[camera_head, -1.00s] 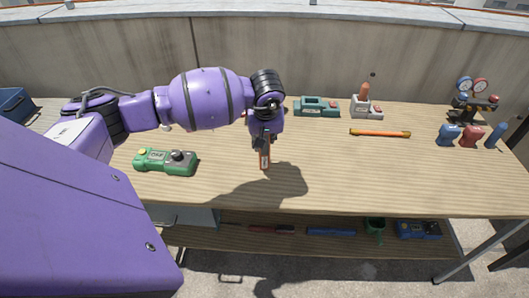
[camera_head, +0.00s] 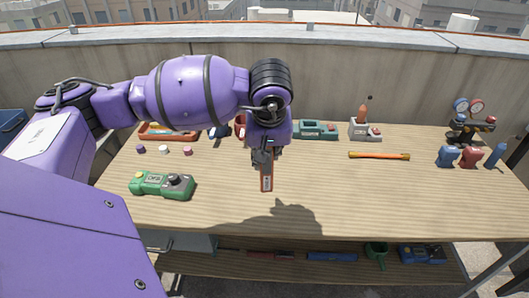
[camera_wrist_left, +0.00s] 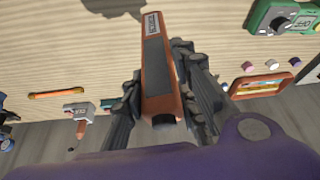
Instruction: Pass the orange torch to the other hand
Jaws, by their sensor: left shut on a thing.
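The orange torch (camera_head: 267,180), a flat orange body with a dark panel and a label, hangs upright below my left gripper (camera_head: 264,155) in the head view. In the left wrist view, the torch (camera_wrist_left: 157,60) is between the two dark fingers of my left gripper (camera_wrist_left: 160,98), which are shut on it. Its lower end points away from the wrist, above the bench. My right gripper is in neither view.
On the wooden bench (camera_head: 340,200) stand a green device (camera_head: 162,185), a teal device (camera_head: 316,130), a grey holder (camera_head: 364,130) and a gauge set (camera_head: 470,122). An orange stick (camera_head: 379,156) lies at right. The front middle of the bench is clear.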

